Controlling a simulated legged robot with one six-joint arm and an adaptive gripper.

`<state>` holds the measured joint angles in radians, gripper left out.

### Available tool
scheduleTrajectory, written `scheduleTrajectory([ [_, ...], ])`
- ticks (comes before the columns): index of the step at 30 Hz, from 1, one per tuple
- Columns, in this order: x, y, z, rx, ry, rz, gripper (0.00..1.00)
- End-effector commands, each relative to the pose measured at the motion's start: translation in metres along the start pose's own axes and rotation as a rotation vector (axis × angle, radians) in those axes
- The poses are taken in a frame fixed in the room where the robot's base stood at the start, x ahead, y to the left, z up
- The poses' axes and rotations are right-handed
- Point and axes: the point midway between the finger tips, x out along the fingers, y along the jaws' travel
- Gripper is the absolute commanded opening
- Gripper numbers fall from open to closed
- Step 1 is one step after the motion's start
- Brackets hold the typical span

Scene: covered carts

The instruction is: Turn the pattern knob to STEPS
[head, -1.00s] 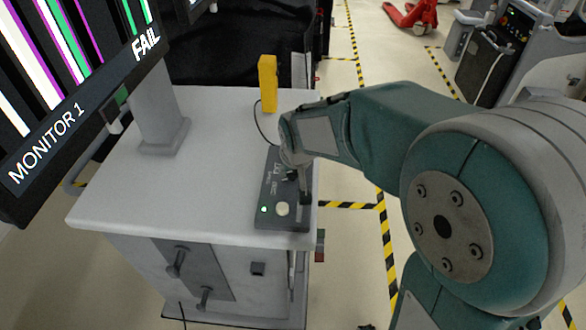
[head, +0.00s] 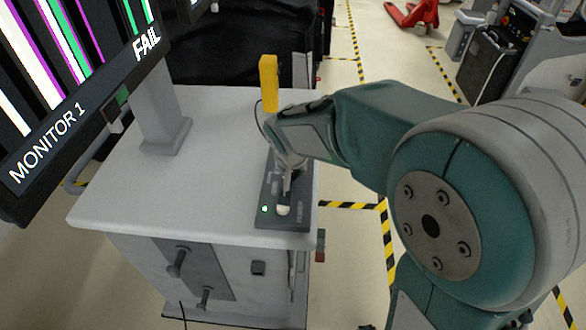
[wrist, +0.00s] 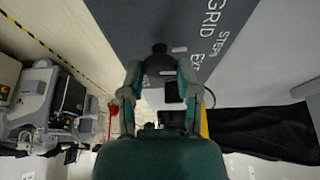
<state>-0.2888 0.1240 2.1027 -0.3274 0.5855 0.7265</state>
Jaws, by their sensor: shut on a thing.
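The dark control box (head: 268,214) lies on the right side of the cart top, with a small green light and a pale round button (head: 283,210) at its near end. In the wrist view the box face (wrist: 150,18) shows the labels GRID, STEPS and a partly hidden EXT. My gripper (wrist: 160,72) is at this face, shut on a dark piece between its fingers, which I take for the pattern knob (wrist: 159,64). In the head view my gripper (head: 288,182) hides the knob. The knob's pointer setting cannot be read.
Monitor 1 (head: 85,75) shows colored bars and FAIL at the left, on a grey post (head: 160,115). A yellow block (head: 268,84) stands at the cart's back edge. The middle of the cart top (head: 215,150) is clear. Floor with striped tape lies to the right.

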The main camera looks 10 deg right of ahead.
Motion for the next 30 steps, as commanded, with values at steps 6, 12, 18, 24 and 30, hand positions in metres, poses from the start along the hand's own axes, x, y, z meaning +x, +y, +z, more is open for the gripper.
scheduleTrajectory([
  [6,0.003,0.001,0.005,-0.002,-0.014,0.005,0.64],
  [12,0.002,0.0,0.003,-0.002,-0.008,0.003,0.76],
  [18,0.001,0.001,0.002,-0.001,-0.005,0.001,0.76],
  [24,-0.02,0.0,0.0,-0.002,0.0,-0.001,0.76],
  [30,-0.062,-0.002,0.001,-0.002,0.0,-0.001,0.76],
])
